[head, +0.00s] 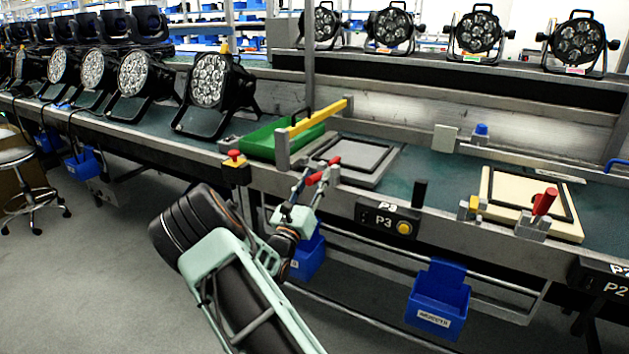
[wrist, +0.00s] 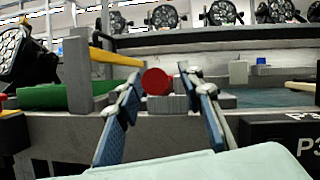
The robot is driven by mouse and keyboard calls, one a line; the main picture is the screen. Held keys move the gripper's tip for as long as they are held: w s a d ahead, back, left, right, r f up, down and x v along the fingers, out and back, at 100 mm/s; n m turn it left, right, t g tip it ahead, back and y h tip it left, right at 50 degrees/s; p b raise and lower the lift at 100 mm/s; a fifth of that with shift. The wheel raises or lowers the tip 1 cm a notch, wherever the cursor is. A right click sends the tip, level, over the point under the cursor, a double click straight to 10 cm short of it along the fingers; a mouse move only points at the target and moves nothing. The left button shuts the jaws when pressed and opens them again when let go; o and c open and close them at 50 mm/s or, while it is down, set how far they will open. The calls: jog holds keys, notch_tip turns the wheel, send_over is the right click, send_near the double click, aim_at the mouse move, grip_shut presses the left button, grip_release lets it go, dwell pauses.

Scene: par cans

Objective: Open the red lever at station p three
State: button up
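The red lever (head: 316,178) is at station P3, on the front edge of the bench beside the grey framed plate (head: 362,155). My gripper (head: 310,181) reaches up to it from the front, and its fingers partly cover the lever in the head view. In the wrist view, the lever's round red end (wrist: 157,81) shows between the tips of my gripper (wrist: 162,76), nearer the left finger. The fingers are apart, with a gap on the right side of the red end. I cannot tell whether the left finger touches it.
The P3 label box (head: 388,217) with a yellow button is right of my gripper. A green tray (head: 270,141) and yellow bar (head: 318,117) are behind it to the left. Another red lever (head: 544,202) stands further right. Blue bins (head: 438,300) hang below the bench.

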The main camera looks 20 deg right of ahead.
grip_shut()
